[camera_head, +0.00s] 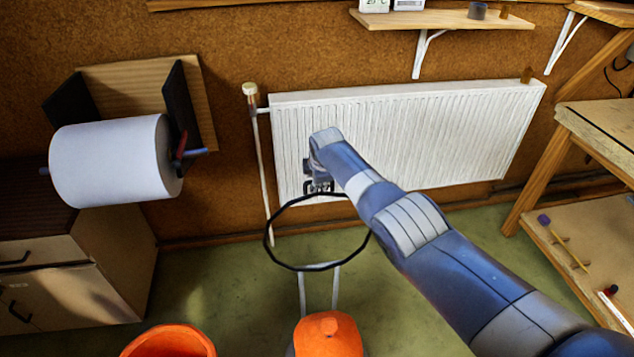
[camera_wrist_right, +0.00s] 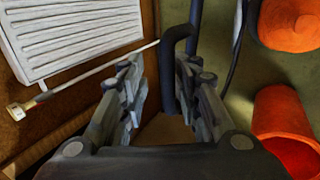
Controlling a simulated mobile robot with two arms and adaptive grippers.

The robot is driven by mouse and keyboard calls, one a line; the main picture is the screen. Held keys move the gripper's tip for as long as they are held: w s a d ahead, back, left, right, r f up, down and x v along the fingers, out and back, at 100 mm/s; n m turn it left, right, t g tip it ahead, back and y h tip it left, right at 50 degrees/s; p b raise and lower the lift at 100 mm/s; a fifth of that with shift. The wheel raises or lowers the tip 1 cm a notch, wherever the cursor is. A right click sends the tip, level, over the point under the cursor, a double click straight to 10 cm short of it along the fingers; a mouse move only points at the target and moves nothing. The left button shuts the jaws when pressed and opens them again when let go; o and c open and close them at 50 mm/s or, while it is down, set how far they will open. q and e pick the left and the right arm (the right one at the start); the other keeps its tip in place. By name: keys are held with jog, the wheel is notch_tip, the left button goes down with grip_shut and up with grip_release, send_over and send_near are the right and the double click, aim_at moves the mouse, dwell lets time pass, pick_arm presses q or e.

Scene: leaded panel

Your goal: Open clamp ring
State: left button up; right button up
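A thin black ring (camera_head: 268,245), which looks like the clamp ring, stands over the green floor in the head view. Two pale bars run down from its lower edge. I cannot tell whether it is open or closed. My right gripper (camera_head: 318,188) is just above its far edge, in front of the radiator; contact is unclear. In the right wrist view my right gripper (camera_wrist_right: 163,88) has its fingers spread apart. A dark bent bar (camera_wrist_right: 180,35) shows beyond and between the fingers; whether it belongs to the ring is unclear. My left gripper is out of view.
A white radiator (camera_head: 430,130) is on the wall behind my right arm. A white paper roll (camera_head: 110,160) hangs at left above a cabinet (camera_head: 50,285). An orange bucket (camera_head: 170,342) and an orange object (camera_head: 328,335) are at the bottom. A wooden workbench (camera_head: 600,120) stands at right.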

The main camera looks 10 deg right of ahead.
jog(key=shift+s+f, duration=0.2)
jog(key=shift+f, duration=0.05)
jog(key=v, duration=1.2)
dwell(0.5)
jog(key=shift+r, duration=0.1)
